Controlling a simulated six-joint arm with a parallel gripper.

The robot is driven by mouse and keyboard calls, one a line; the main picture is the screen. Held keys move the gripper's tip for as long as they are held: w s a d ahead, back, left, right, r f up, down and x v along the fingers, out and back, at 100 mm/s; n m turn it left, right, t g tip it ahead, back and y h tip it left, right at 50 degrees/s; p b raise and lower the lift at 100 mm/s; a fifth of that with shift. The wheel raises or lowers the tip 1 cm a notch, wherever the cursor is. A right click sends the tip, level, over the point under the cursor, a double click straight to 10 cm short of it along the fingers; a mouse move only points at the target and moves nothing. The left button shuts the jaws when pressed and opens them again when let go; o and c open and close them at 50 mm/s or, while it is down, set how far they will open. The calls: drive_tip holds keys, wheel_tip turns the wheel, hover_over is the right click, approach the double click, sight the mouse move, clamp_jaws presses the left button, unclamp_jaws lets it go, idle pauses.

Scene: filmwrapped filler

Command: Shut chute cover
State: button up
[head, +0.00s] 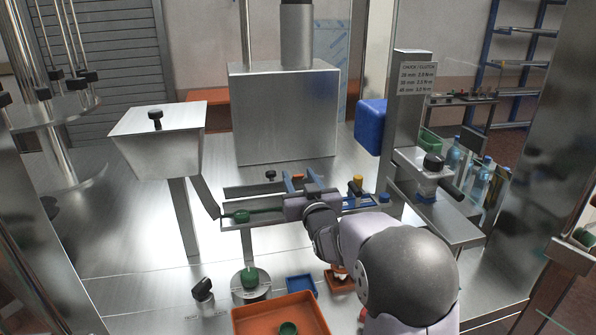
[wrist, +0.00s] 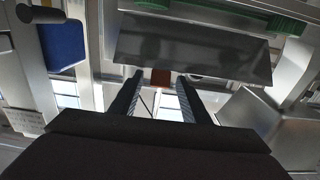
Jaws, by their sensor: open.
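A long metal chute or rail (head: 262,217) runs across the bench in the head view, with green and blue caps in it. A grey strip with a black knob (head: 270,175) lies behind it; I cannot tell for certain whether this is the chute cover. My arm hides part of the rail.
A steel hopper (head: 160,150) with a knobbed lid stands left, and a large steel box (head: 285,115) stands behind. A clamp unit (head: 428,175) and bottles are at right. An orange tray (head: 300,318) and a small blue tray (head: 301,286) lie in front. The left bench is mostly clear.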

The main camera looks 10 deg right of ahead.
drive_tip(key=shift+w, duration=0.75)
clamp_jaws()
drive_tip(key=shift+s+f, duration=0.1)
drive_tip(key=shift+f, duration=0.1)
